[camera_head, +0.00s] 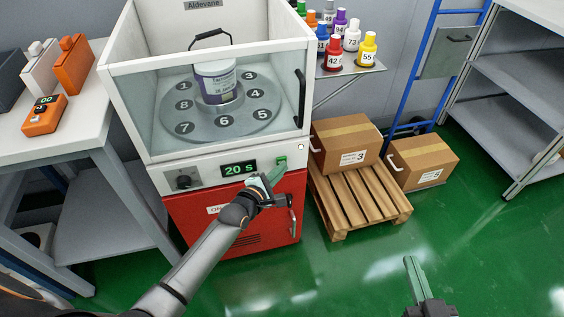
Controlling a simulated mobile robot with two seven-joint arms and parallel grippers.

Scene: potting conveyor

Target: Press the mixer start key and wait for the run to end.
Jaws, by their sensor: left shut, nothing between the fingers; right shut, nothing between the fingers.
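The mixer (166,161) is a white cabinet with a clear front and a red lower body. A green key (281,161) sits at the right of its panel, next to a display (239,169) reading "20 s". A dark knob (184,181) is at the panel's left. Inside, a lidded pot (216,84) with a black handle stands on a grey numbered turntable (205,125). My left gripper (272,176) is shut and empty, its tips just below the green key; I cannot tell whether they touch it. My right gripper (412,268) is shut and empty above the floor, lower right.
A table (70,135) at left holds an orange device (44,115) reading 00 and two bottle-like items. Boxes (345,143) and a wooden pallet (358,198) stand right of the mixer, below a shelf of numbered bottles (352,36). Green floor in front is clear.

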